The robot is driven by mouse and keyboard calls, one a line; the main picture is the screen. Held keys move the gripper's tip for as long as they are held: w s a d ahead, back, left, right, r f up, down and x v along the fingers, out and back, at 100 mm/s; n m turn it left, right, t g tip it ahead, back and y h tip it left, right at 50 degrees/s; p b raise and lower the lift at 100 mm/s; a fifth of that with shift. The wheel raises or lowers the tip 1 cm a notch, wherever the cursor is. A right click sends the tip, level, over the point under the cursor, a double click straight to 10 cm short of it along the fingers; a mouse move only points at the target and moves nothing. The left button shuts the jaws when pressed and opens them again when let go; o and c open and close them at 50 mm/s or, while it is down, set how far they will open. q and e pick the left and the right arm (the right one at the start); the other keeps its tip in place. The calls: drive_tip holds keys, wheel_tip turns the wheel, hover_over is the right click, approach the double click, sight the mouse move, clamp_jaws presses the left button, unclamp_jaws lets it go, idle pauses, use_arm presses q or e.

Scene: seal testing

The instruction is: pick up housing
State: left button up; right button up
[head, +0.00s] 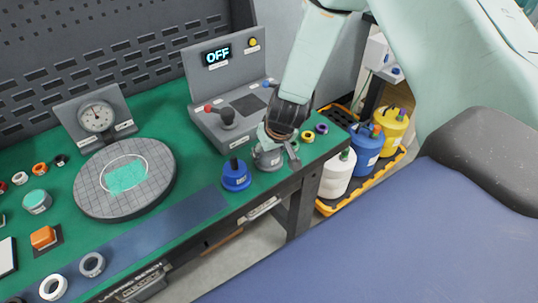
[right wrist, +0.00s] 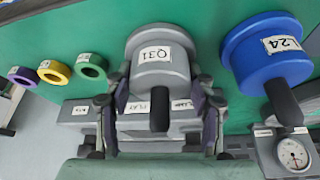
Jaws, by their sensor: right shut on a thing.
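A grey housing (head: 267,158) sits at the front right of the green bench top. The right wrist view shows it as a grey round body (right wrist: 150,48) with a label reading Q31 and a dark stem. My right gripper (head: 276,150) reaches down over it, and its fingers (right wrist: 163,85) are shut on its two sides. The arm hides part of the housing in the head view. A blue housing (head: 236,176) stands just left of the grey one; it also shows in the right wrist view (right wrist: 262,52). My left gripper is not in view.
A control box (head: 228,118) with an OFF display stands behind the gripper. Green, yellow (head: 307,136) and purple rings (head: 321,128) lie to its right. A round grey plate (head: 95,190) and gauge (head: 97,117) are left. Bottles (head: 367,145) stand beyond the bench's right end.

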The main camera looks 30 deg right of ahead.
drive_tip(key=shift+w, duration=0.2)
drive_tip(key=c, duration=0.3)
drive_tip(key=shift+w, duration=0.15)
clamp_jaws()
drive_tip(key=shift+r, duration=0.1)
